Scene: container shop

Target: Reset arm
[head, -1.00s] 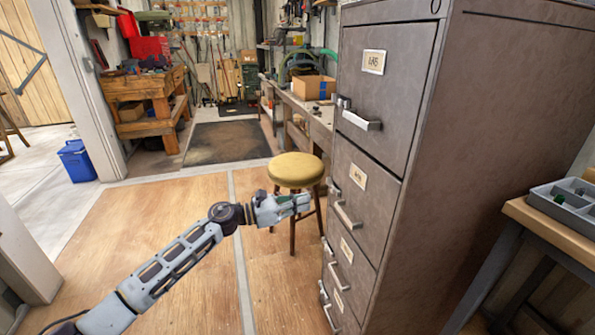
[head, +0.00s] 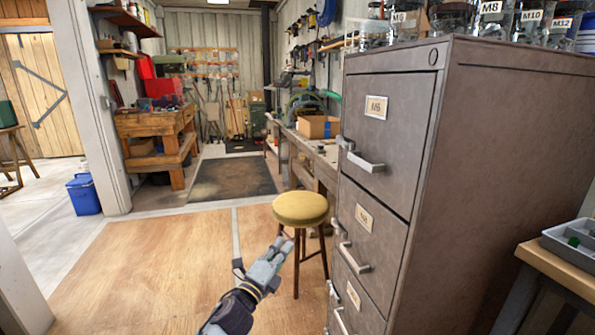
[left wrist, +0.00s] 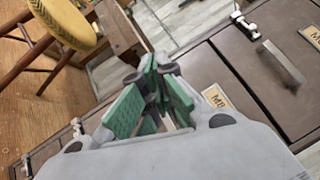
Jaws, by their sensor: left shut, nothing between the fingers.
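My left gripper (head: 277,255) shows in the lower middle of the head view, in front of the stool and left of the cabinet. It is shut and empty, with its fingers pointing up and to the right. In the left wrist view its green-padded fingers (left wrist: 150,95) meet at their tips with nothing between them. A grey filing cabinet (head: 500,190) with labelled drawers stands on the right, its visible drawers closed. The gripper appears apart from it. My right gripper is not in view.
A yellow-topped stool (head: 300,208) stands just beyond the gripper, left of the cabinet. Labelled jars (head: 490,25) stand on the cabinet top. A workbench (head: 158,140), a blue bin (head: 83,194) and a dark mat (head: 233,178) are farther back. The wooden floor at left is clear.

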